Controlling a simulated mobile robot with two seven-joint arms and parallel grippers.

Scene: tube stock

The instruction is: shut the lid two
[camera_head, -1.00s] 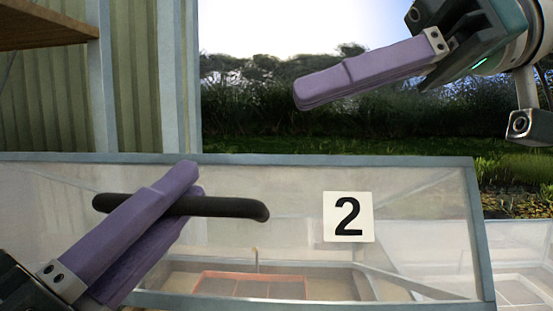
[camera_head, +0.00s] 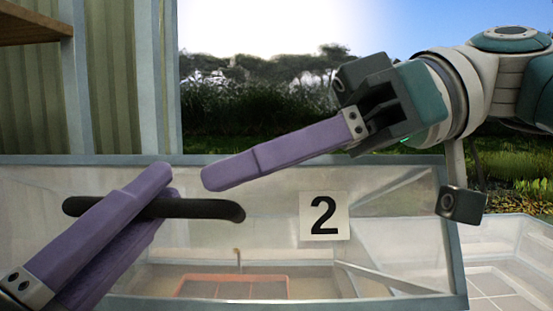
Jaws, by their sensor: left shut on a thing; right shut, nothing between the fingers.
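Lid two (camera_head: 395,235) is a clear panel in a grey-blue frame with a white card marked "2" (camera_head: 325,216). It stands raised and tilted, facing me. A black bar handle (camera_head: 205,209) runs across its left part. My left gripper (camera_head: 162,192) is shut on the handle, one purple finger in front of the bar and one behind it. My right gripper (camera_head: 212,179) is shut and empty. Its purple fingers point left, in front of the lid's top edge and to the upper right of the handle.
Through the lid I see an orange-red tray (camera_head: 235,287) inside the box. Another clear-sided box (camera_head: 500,260) stands at the right. A wooden shelf (camera_head: 35,22) and a ribbed wall (camera_head: 110,80) are at the left. Plants and open sky lie behind.

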